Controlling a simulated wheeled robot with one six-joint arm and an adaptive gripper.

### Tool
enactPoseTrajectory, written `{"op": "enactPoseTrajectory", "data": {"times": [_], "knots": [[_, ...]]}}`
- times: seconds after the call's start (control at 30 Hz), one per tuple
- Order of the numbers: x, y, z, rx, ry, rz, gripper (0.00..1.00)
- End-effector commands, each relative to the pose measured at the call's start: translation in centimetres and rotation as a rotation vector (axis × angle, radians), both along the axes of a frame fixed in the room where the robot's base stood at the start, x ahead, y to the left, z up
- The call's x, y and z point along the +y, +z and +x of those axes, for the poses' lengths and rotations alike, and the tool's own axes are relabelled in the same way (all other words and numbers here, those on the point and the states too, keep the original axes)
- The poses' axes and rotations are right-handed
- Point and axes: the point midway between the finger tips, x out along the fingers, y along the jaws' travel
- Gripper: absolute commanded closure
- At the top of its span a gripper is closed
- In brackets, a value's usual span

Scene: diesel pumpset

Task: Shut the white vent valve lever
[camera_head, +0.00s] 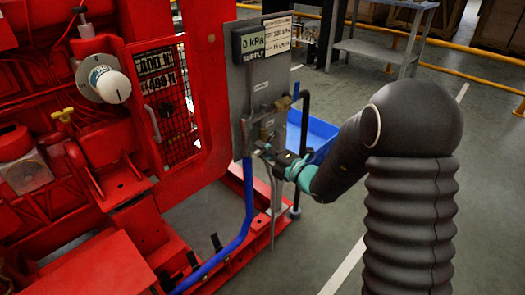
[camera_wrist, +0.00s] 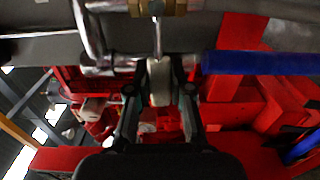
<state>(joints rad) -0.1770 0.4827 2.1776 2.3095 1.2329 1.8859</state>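The white vent valve lever (camera_wrist: 160,84) shows in the wrist view as a pale upright piece between my two fingertips, below a brass fitting (camera_wrist: 157,7) and a thin metal stem. My gripper (camera_wrist: 160,75) has its fingers drawn in close on both sides of the lever and looks shut on it. In the head view my gripper (camera_head: 276,158) is at the lower pipework of the grey panel (camera_head: 262,84). The lever is hidden there by my gripper and arm, and its exact angle is hard to tell.
A blue hose (camera_head: 247,200) runs down beside my gripper to the red base frame. A dark bent pipe (camera_head: 304,120) stands just right of the valve. A blue bin (camera_head: 318,132) lies behind. The red pumpset (camera_head: 205,80) fills the left, and open floor lies right.

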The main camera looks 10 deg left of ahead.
Motion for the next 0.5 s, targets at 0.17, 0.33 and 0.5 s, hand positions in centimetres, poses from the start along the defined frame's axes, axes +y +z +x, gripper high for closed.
{"op": "enactPoseTrajectory", "data": {"times": [0.17,0.33,0.5], "knots": [[-0.02,-0.07,-0.02,0.001,0.0,-0.001,0.54],[-0.01,-0.04,0.0,0.001,0.0,-0.001,0.54],[-0.63,-0.06,-0.4,0.001,-0.001,-0.001,0.54]]}}
